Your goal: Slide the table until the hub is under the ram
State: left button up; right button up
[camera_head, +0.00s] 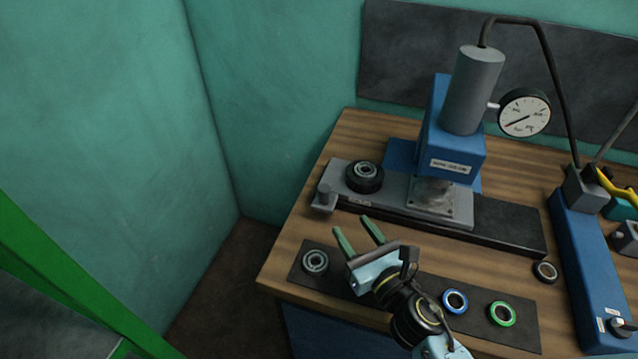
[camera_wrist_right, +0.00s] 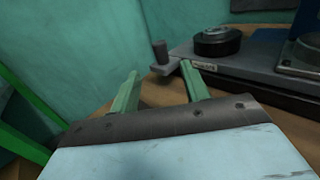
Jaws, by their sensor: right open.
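The hub (camera_head: 364,176) is a dark round piece with a grey bearing ring in its middle. It sits on the left part of the grey sliding table (camera_head: 397,194), left of the ram cylinder (camera_head: 472,90) and apart from it. The table has an upright knob (camera_head: 325,197) at its left end. My right gripper (camera_head: 358,232) is open and empty, in front of the table and just right of the knob in the head view. In the right wrist view the fingers (camera_wrist_right: 160,95) point toward the knob (camera_wrist_right: 160,53), with the hub (camera_wrist_right: 217,41) behind to the right. My left gripper is not in view.
A dark mat (camera_head: 343,282) at the front holds a bearing (camera_head: 315,262), a blue ring (camera_head: 455,301) and a green ring (camera_head: 502,314). A small ring (camera_head: 545,271) lies right of it. A pressure gauge (camera_head: 524,112) and blue pump (camera_head: 588,265) stand right. A green bar (camera_head: 75,285) crosses lower left.

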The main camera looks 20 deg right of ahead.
aim_at(328, 193)
jog(key=shift+w+a+r+p, duration=0.1)
jog(key=shift+w+p, duration=0.05)
jog(key=shift+w, duration=0.3)
jog(key=shift+w+a+r+p, duration=0.1)
jog(key=shift+w+p, duration=0.05)
jog(key=shift+w, duration=0.3)
jog(key=w, duration=0.3)
jog(key=shift+a+r+p, duration=0.1)
jog(key=shift+a+p, duration=0.2)
jog(key=w, duration=0.2)
jog(key=w+a, duration=0.1)
jog(key=w, duration=0.4)
jog(key=shift+a+f, duration=0.15)
jog(key=shift+f, duration=0.05)
jog(key=shift+w+a, duration=0.1)
jog(key=shift+w, duration=0.3)
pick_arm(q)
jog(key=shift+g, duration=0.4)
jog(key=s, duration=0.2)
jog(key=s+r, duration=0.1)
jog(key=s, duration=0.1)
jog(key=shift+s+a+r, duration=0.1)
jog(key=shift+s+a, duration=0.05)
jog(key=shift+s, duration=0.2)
pick_arm(e)
grip_shut()
